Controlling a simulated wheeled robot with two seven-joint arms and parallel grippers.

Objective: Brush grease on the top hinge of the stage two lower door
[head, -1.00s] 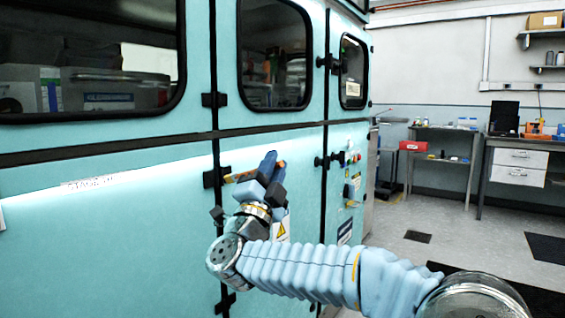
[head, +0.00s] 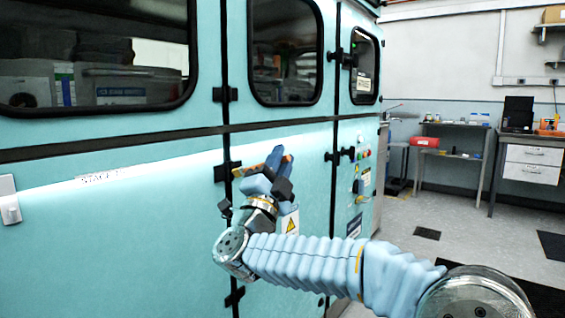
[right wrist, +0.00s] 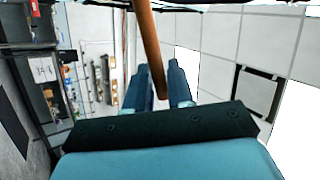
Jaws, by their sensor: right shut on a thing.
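The lower door (head: 110,235) is a pale turquoise panel with a label reading "STAGE" and an unclear mark (head: 98,178). Its top hinge (head: 226,171) is a black block on the door's right edge, just below the dark rail. My right gripper (head: 274,160) is shut on the brush (head: 242,171), right of the hinge. The brush's tip end points left and looks very near or at the hinge; I cannot tell whether they touch. In the right wrist view, the brown brush handle (right wrist: 150,45) stands between the fingers of the gripper (right wrist: 158,86). My left gripper is out of view.
A lower hinge (head: 234,297) sits below on the same edge. A door handle (head: 9,205) is at the far left. A control panel with buttons (head: 362,165) is to the right. Benches and a drawer unit (head: 532,165) stand at the back right, with open floor between.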

